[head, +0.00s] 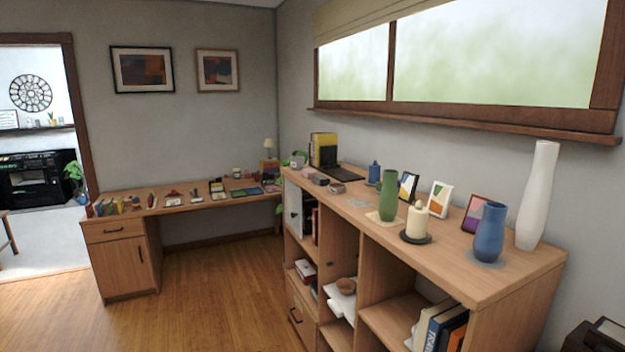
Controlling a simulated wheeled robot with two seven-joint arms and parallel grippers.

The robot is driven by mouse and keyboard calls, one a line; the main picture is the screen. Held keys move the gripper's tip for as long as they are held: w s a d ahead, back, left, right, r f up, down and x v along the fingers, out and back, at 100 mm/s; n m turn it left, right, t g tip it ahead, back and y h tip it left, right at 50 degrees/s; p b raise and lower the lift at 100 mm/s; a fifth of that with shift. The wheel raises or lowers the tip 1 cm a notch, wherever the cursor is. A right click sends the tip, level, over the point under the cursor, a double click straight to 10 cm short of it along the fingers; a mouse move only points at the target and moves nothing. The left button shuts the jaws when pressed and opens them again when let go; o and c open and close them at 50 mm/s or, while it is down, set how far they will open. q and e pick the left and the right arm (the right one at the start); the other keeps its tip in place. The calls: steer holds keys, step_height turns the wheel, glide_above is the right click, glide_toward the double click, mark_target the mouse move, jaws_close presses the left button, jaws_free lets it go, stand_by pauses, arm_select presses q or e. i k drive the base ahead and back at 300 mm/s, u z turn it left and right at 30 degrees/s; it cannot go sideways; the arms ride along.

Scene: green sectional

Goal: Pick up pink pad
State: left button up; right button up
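I cannot make out a pink pad for certain. A small pinkish item (308,172) lies at the far left end of the shelf unit's top, beside dark small items. It is too small to tell whether it is a pad. The desk (185,207) along the back wall holds many small items, too small to name surely. Neither of my grippers is in view.
The wooden shelf unit (480,268) carries a green vase (388,197), a candle (417,219), a blue vase (490,234) and a tall white vase (537,197). The wooden floor (215,290) before the desk is clear. A doorway opens at the left.

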mark_target(309, 173)
steer(key=u, duration=0.85)
steer(key=i, duration=1.55)
steer(key=z, duration=0.4)
steer(key=i, duration=0.75)
steer(key=z, duration=0.7)
